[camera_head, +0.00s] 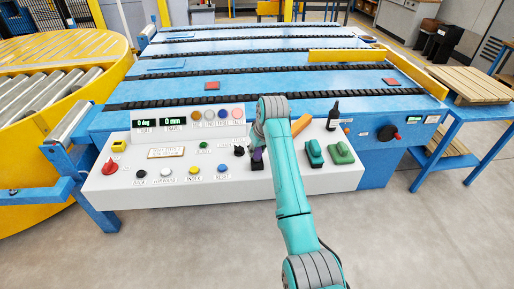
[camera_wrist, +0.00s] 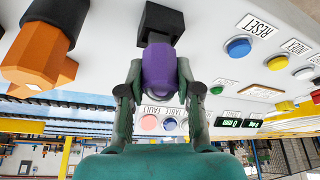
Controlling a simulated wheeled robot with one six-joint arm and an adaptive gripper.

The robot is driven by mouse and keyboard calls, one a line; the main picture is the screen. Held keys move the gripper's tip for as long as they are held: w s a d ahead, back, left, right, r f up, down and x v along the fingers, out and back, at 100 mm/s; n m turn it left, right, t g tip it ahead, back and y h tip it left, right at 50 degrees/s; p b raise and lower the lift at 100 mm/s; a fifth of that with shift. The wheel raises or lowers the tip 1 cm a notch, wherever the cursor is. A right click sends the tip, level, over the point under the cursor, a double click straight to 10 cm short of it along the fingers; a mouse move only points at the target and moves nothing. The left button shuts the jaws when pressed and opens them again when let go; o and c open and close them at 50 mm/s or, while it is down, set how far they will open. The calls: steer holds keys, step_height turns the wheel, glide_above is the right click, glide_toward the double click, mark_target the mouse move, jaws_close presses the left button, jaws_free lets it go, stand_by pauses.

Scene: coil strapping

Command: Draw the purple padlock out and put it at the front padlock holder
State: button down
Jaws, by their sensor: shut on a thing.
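The purple padlock (camera_wrist: 159,70) is between the two fingers of my gripper (camera_wrist: 160,88), which is shut on it. In the wrist view, its far end meets or overlaps a black block (camera_wrist: 160,22) on the white panel; I cannot tell whether it is still seated there. In the head view, the purple padlock (camera_head: 257,156) shows as a small patch just left of my arm, which hides most of the gripper. A small black fitting (camera_head: 239,150) stands left of it. I cannot tell which fitting is the front padlock holder.
The white control panel (camera_head: 160,185) carries several buttons and displays. An orange handle (camera_head: 300,124) with a dark base is close beside my gripper; it also shows in the wrist view (camera_wrist: 40,55).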

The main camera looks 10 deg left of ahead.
steer(key=shift+f, duration=1)
steer(key=c, duration=0.7)
jaws_free()
steer(key=v, duration=1.2)
